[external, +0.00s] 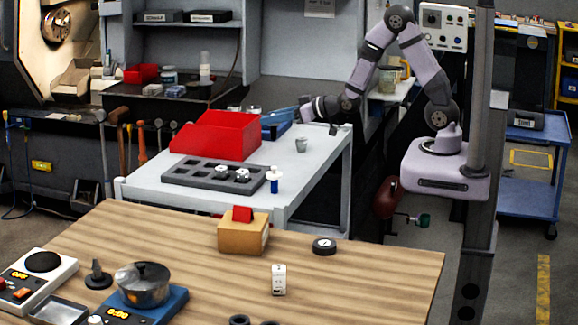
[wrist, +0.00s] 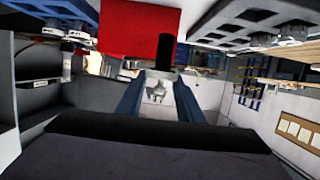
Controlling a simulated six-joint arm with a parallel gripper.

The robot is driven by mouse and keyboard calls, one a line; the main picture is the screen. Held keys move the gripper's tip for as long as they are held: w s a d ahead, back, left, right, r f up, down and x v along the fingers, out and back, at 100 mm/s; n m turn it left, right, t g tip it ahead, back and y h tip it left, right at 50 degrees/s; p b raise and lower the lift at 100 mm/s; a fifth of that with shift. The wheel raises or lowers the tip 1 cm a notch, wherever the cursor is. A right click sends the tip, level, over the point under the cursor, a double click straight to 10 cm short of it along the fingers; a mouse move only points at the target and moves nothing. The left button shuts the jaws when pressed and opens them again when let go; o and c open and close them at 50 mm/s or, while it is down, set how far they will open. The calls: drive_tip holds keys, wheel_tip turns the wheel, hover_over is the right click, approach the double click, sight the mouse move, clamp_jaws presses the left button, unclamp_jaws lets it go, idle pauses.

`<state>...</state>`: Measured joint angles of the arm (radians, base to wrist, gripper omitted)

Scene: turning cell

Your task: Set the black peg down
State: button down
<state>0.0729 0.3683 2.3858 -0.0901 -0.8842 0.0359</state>
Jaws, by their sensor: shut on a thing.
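My gripper (external: 333,127) is small in the external view, above the right part of the light grey table (external: 310,165). In the wrist view its two blue-grey fingers (wrist: 158,78) reach forward, shut on the black peg (wrist: 166,52). The peg shows as a short dark upright shape at the fingertips, with the red bin behind it. Its lower end is hard to make out. In the external view the peg is too small and dark to separate from the gripper.
A red bin (external: 218,133) stands on the grey table behind a dark tray with holes (external: 195,174). A small grey cup (external: 301,145) and a blue-and-white peg (external: 274,180) stand to the right. Clear tabletop lies around the cup. A wooden table (external: 370,280) is in front.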

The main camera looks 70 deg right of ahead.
drive_tip(key=shift+r, duration=1)
drive_tip(key=w+a+f+n+g+y+b, duration=0.1)
drive_tip(key=w+a+n+y, duration=0.25)
drive_tip(key=a, duration=1.25)
drive_tip(key=w+a+n+g+y+b, duration=0.1)
drive_tip(key=w+a+n+y+b, duration=0.3)
drive_tip(key=a, duration=1.2)
drive_tip(key=s+a+n+g+y+p, duration=0.1)
drive_tip(key=s+a+n+g+y, duration=0.2)
drive_tip(key=a, duration=1.1)
drive_tip(key=shift+m+t, duration=0.4)
drive_tip(key=shift+m, duration=0.35)
drive_tip(key=shift+s+d+f+p, duration=0.15)
drive_tip(key=shift+f+p, duration=0.3)
drive_tip(key=shift+f, duration=1.3)
drive_tip(key=shift+s+f+p, duration=0.2)
drive_tip(key=shift+f+p, duration=0.3)
drive_tip(key=shift+f, duration=1.2)
drive_tip(key=shift+s+d+f+p, duration=0.15)
drive_tip(key=shift+f+p, duration=0.3)
drive_tip(key=shift+f, duration=1.3)
drive_tip(key=shift+a+f, duration=0.1)
drive_tip(key=shift+f, duration=0.05)
drive_tip(key=shift+f, duration=0.25)
